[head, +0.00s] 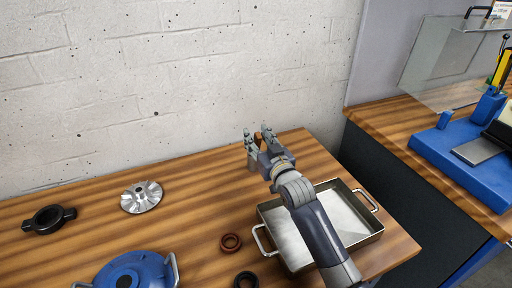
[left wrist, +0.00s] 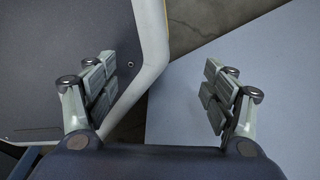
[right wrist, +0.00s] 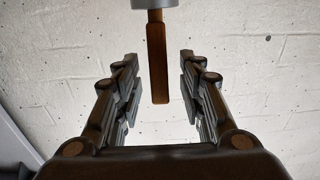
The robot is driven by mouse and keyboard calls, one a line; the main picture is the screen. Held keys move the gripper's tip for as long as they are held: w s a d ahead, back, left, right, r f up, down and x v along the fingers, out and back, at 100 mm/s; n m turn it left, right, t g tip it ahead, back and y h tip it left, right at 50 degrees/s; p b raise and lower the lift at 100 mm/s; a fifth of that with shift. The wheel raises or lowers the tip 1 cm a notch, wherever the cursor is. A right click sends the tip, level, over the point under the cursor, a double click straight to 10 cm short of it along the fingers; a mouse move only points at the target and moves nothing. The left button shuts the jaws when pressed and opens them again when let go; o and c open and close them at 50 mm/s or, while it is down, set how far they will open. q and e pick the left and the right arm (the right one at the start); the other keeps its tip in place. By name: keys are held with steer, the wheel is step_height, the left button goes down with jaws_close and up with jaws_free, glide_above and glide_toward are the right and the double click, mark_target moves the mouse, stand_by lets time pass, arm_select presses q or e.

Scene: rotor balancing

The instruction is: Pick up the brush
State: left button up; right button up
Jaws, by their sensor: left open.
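The brush (right wrist: 158,58) shows in the right wrist view as a wooden handle with a pale metal collar at the top edge; its bristles are out of view. My right gripper (right wrist: 158,85) is open, its fingers on either side of the handle with gaps on both sides. In the head view my right gripper (head: 258,143) is over the back right of the table, with a small brown piece of the brush (head: 258,136) between its fingers; the rest is hidden. My left gripper (left wrist: 160,82) is open and empty, away from the table, in the left wrist view.
A metal tray (head: 270,207) lies under my right forearm. A wall stands behind.

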steer(key=shift+w+a, duration=0.25)
steer(key=shift+w, duration=0.35)
jaws_close()
